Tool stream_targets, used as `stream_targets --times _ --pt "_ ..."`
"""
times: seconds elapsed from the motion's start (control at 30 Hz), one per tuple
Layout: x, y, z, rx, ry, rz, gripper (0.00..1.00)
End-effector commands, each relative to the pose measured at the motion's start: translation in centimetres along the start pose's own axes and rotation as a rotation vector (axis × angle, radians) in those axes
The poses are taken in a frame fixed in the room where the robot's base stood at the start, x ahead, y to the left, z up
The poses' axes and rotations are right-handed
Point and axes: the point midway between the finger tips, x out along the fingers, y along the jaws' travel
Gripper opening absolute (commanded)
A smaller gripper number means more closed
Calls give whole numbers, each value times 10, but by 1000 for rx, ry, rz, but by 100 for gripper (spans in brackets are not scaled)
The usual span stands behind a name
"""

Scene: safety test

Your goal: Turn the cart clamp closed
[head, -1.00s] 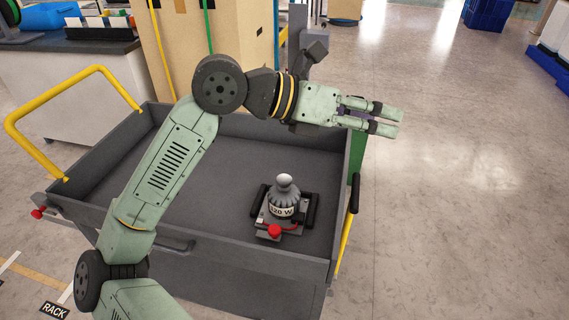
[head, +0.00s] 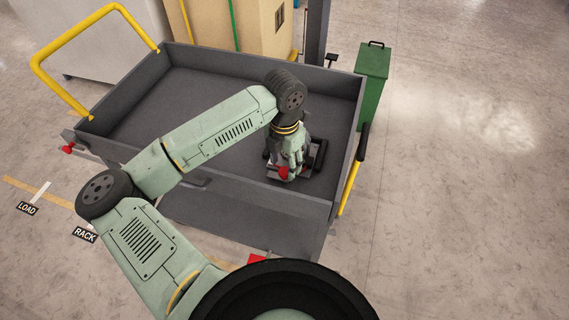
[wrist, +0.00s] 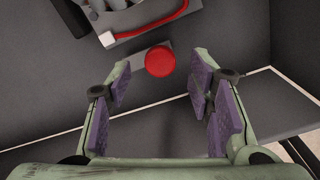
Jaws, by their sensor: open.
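The grey cart (head: 180,95) has a small fixture with a round red knob (head: 284,173) inside its near right corner. In the wrist view the red knob (wrist: 160,61) sits on a grey bracket, beside a red strap with a white end block (wrist: 107,40). I take this as the cart clamp, though its turn position is unclear. My gripper (wrist: 161,72) points down into the cart, open, with its purple-padded fingers on either side of the knob and a gap at each side. In the head view my gripper hides most of the fixture.
Cart walls stand close around the fixture; a wall edge (wrist: 290,90) shows at the right in the wrist view. Another red knob (head: 67,149) is on the cart's left outside corner. A green bin (head: 373,90) stands behind the right wall. Floor to the right is clear.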

Motion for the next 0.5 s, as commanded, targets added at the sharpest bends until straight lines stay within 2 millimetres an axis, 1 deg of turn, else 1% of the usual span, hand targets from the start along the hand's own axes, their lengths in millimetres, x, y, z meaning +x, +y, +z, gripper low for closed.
stream_targets --times 0.1,0.2,0.5 --pt "13 0 0 -2 0 -2 48" --pt "20 0 0 -1 0 -1 48" --pt "24 0 0 0 -1 0 48"
